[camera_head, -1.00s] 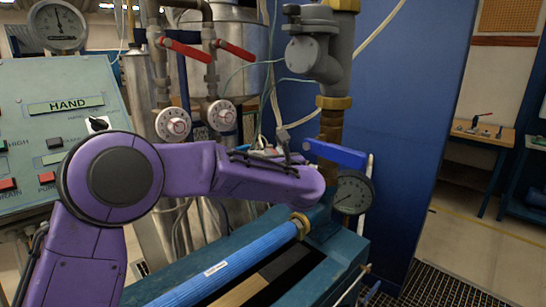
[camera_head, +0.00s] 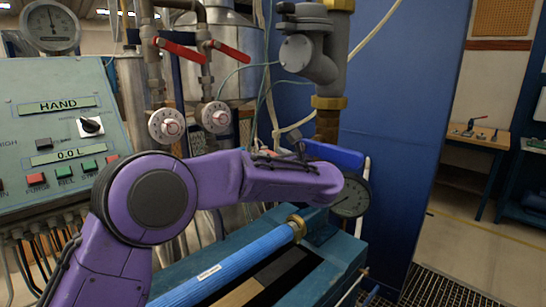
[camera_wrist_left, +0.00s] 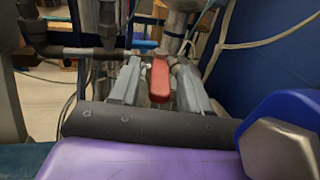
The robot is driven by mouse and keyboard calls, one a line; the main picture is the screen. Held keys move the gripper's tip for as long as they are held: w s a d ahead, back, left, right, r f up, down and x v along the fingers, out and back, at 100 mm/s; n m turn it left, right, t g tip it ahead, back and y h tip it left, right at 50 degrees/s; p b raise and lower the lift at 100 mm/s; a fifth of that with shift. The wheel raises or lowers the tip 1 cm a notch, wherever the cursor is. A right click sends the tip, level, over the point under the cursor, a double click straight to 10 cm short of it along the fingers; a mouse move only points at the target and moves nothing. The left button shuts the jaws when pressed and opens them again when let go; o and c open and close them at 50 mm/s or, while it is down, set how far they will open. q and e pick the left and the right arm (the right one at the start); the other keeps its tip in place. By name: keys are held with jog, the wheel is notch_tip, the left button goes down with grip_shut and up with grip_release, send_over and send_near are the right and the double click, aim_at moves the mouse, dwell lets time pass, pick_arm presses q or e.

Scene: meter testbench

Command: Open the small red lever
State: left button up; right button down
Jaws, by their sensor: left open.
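The small red lever (camera_wrist_left: 160,80) shows in the left wrist view, its flat red handle pointing toward the camera. My left gripper (camera_wrist_left: 158,88) is open, with one grey finger on each side of the lever. I cannot tell whether either finger touches it. In the head view my purple left arm reaches across the bench and hides most of the gripper and the small lever. My right gripper is in neither view.
Two larger red lever handles (camera_head: 180,49) (camera_head: 232,51) sit on pipes above white dials. A blue handle (camera_head: 335,154) and a round gauge (camera_head: 350,196) stand by my wrist. A blue pipe (camera_head: 230,273) runs along the bench in front. A control panel (camera_head: 60,130) is at left.

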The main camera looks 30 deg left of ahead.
pick_arm(q)
jog(key=b+v, duration=0.3)
jog(key=v, duration=0.7)
